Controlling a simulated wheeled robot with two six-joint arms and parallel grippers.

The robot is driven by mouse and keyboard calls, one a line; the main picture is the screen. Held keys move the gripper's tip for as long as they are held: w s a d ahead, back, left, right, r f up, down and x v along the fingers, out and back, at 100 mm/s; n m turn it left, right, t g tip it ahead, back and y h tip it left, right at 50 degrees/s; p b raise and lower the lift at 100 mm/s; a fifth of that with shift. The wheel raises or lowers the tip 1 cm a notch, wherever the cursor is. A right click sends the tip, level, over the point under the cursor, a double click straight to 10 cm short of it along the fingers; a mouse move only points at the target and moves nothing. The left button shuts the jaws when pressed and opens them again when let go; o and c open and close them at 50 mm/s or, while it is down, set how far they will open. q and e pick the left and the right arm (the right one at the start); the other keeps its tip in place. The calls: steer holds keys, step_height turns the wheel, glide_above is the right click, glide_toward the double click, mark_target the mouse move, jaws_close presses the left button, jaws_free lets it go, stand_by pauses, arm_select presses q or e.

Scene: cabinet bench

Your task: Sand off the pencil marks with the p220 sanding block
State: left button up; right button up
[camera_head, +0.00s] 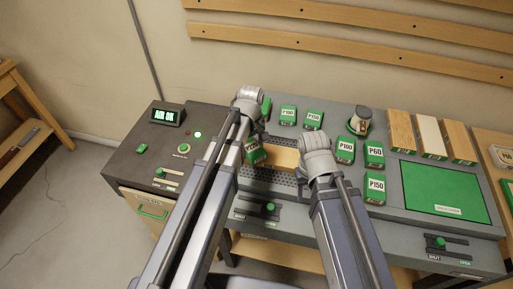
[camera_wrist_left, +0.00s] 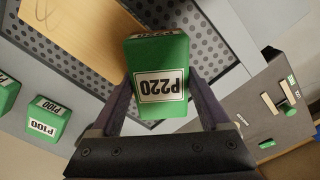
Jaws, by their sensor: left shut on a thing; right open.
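The green P220 sanding block (camera_head: 254,156) is held in my left gripper (camera_head: 250,142). In the left wrist view, the block (camera_wrist_left: 160,60) sits between the two fingers of my left gripper (camera_wrist_left: 158,105), its P220 label facing the camera. A pale wooden board (camera_head: 284,158) lies on the perforated grey panel, just right of the block; it also shows in the left wrist view (camera_wrist_left: 85,35). A small dark mark shows near the board's edge there; other pencil marks are too small to tell. My right gripper (camera_head: 316,150) is open beside the board's right end, its fingers mostly hidden.
Several other green blocks, marked P100 (camera_head: 345,150), P60 (camera_head: 374,154) and P150 (camera_head: 375,188), stand on the bench. A round grey-and-wood item (camera_head: 359,121) stands behind. A green mat (camera_head: 444,190) and wooden boards (camera_head: 400,130) are at right. A control panel (camera_head: 165,150) is at left.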

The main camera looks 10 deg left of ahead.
mark_target(277, 154)
arm_select(q)
steer(key=shift+w+a, duration=0.1)
steer(key=shift+a, duration=0.9)
steer(key=shift+w+d+r, duration=0.1)
steer(key=shift+w+d, duration=0.05)
steer(key=shift+d, duration=0.7)
steer(key=shift+w+d+r, duration=0.1)
steer(key=shift+d, duration=0.85)
steer(key=shift+f, duration=0.1)
steer(key=shift+w+d+f, duration=0.1)
steer(key=shift+w+d, duration=0.05)
steer(key=shift+d, duration=0.5)
steer(key=shift+w+d, duration=0.1)
steer(key=shift+d, duration=0.9)
steer(key=shift+w+d, duration=0.15)
steer(key=shift+d, duration=0.75)
steer(key=shift+w+d, duration=0.1)
steer(key=shift+d, duration=0.75)
steer(key=shift+d, duration=0.1)
